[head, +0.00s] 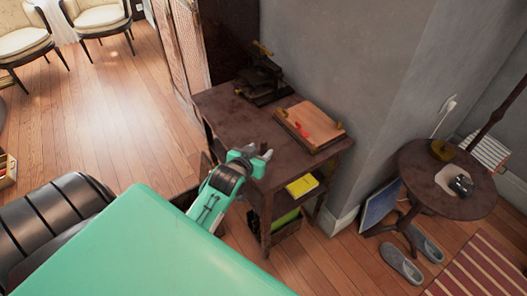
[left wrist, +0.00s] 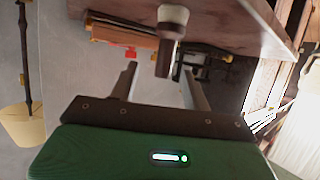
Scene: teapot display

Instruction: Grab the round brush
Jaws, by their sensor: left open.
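What looks like the round brush (left wrist: 171,25), with a pale round band and a dark brown narrower part, shows in the left wrist view against the brown tabletop. That view appears upside down. My left gripper (head: 256,156) is at the near edge of the dark wooden table (head: 225,112) in the head view. Its fingers (left wrist: 159,72) are open and point toward the brush, whose dark end shows between the fingertips; I cannot tell if they touch. I cannot pick the brush out in the head view, where the gripper may hide it. My right gripper is not in view.
A wooden board (head: 312,122) with a red item lies on the table's right side. A dark press-like device (head: 262,78) stands at the back by the wall. A yellow item (head: 302,186) is on the shelf below. A round table (head: 430,190) stands right.

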